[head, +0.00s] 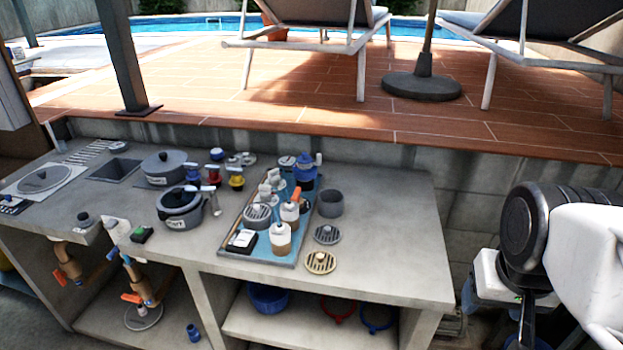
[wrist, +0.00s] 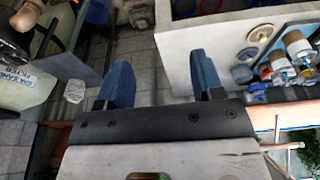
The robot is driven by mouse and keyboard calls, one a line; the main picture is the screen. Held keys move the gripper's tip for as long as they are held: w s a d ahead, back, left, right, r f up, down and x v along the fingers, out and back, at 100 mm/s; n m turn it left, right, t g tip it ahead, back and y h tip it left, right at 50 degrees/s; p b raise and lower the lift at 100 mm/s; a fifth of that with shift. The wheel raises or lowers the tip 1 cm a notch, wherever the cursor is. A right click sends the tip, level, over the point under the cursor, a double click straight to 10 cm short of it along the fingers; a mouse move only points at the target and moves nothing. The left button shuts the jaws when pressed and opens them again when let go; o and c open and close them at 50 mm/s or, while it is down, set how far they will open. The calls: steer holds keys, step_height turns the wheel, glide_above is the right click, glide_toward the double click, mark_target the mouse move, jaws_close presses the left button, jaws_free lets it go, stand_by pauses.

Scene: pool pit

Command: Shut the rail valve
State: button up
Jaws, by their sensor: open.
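Copper-coloured pipes with orange valve handles show at the lower left of the head view, below the counter's front edge. One orange handle (head: 60,277) is on the left pipe, and another orange handle (head: 132,298) is on the pipe to its right. I cannot tell which of them is the rail valve. My gripper (wrist: 163,80) is open, its two blue fingers apart with only grey paving in view between them. My arm is at the far right of the head view, well away from the orange handles. No orange valve handle can be made out clearly in the wrist view.
A printed sack (wrist: 22,85) is at left in the wrist view.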

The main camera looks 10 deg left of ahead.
steer(key=o, duration=0.5)
steer(key=shift+w+a+r, duration=0.15)
steer(key=shift+w+r, duration=0.05)
steer(key=shift+w, duration=0.3)
steer(key=shift+o, duration=0.9)
steer(key=w+a+r+n, duration=0.1)
steer(key=w+a+n, duration=0.1)
steer(key=w, duration=0.5)
steer(key=w+a+r+n, duration=0.2)
steer(key=w+a+n, duration=0.1)
steer(key=w, duration=0.4)
steer(key=shift+a+g, duration=0.4)
steer(key=shift+a, duration=0.05)
steer(key=n+g, duration=0.2)
steer(key=n, duration=1.1)
glide_above(296, 193)
steer(key=f, duration=1.4)
steer(key=shift+s+d+f, duration=0.2)
steer(key=shift+d+f, duration=0.05)
steer(key=shift+d, duration=0.1)
steer(key=shift+w+a+f, duration=0.15)
steer(key=shift+a+f, duration=0.15)
steer(key=shift+a, duration=0.05)
steer(key=shift+f, duration=3.9)
